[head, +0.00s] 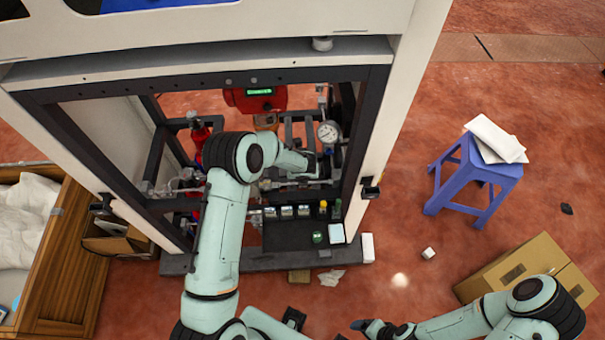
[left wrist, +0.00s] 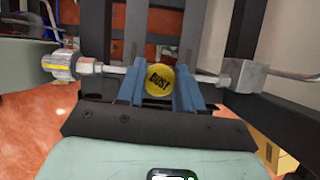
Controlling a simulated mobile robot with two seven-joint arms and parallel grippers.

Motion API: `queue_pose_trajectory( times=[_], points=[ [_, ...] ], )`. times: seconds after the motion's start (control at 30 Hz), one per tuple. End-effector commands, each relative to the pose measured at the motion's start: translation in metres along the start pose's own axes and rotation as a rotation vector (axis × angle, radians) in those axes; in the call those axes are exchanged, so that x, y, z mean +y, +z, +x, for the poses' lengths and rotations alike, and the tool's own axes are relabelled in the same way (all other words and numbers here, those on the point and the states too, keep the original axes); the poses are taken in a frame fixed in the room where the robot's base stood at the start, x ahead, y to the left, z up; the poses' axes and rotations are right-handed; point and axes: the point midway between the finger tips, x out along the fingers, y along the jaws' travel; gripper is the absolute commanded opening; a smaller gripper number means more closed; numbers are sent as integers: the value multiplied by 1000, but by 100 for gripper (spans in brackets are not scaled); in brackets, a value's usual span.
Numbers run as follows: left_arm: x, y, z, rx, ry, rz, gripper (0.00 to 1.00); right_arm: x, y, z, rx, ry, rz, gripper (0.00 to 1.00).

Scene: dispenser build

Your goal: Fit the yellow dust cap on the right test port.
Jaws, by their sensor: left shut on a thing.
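The yellow dust cap (left wrist: 159,80), marked "DUST", sits between the blue fingertips of my left gripper (left wrist: 160,88). The gripper is shut on it, with the lettered face toward the wrist camera. A thin metal pipe (left wrist: 213,78) runs across behind the cap, between two metal fittings. The right test port is not visible; the cap and fingers hide what is behind them, so I cannot tell whether the cap touches a port. In the head view my left gripper (head: 322,165) is inside the dispenser frame. My right gripper (head: 372,327) is low at the bottom edge, its jaws unclear.
The dark dispenser frame (head: 376,120) surrounds my left arm. A round gauge (head: 329,132) and red unit (head: 254,98) are close by. Small bottles stand on the lower shelf. A blue stool (head: 475,175) and cardboard box (head: 530,270) stand on the right; floor between is mostly clear.

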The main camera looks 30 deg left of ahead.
Motion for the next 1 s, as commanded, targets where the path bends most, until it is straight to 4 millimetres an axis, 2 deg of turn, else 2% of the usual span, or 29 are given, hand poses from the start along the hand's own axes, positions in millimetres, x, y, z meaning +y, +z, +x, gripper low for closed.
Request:
queue_pose_trajectory(
  times=[0.43,0.47,0.5,0.53,0.73,0.77,0.8,1.0],
  points=[
    [0,0,0,0,0,0,9,0,0,0,0,0,0,82],
    [0,0,0,0,0,0,46,0,0,0,0,0,0,82],
    [0,0,0,0,0,0,59,0,0,0,0,0,0,82],
    [0,0,0,0,0,0,66,0,0,0,0,0,0,82],
    [0,0,0,0,0,0,66,0,0,0,0,0,0,82],
    [0,0,0,0,0,0,72,0,0,0,0,0,0,82],
    [0,0,0,0,0,0,83,0,0,0,0,0,0,82],
    [0,0,0,0,0,0,83,0,0,0,0,0,0,82]
  ],
)
